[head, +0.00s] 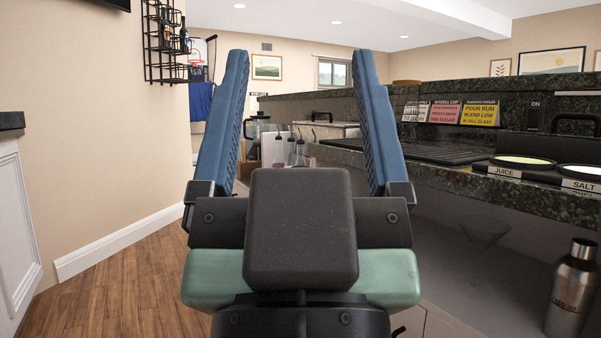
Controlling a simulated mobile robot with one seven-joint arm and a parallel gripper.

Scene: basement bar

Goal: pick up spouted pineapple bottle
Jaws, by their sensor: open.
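My gripper (301,58) fills the middle of the head view, with its two blue fingers wide apart and nothing between them close up. Beyond it, seen through the gap, a small group of spouted bottles (291,151) stands at the far end of the bar. They look clear with dark spouts and are too small for me to read any label. I cannot tell which one is the pineapple bottle. The lower part of the group is hidden behind my gripper.
A dark granite bar counter (440,176) runs along the right, with recipe cards (446,111) and containers labelled juice and salt (581,172). A steel shaker (573,290) stands on a lower shelf. A blender (257,130) is near the bottles. Wooden floor (120,285) at left is clear.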

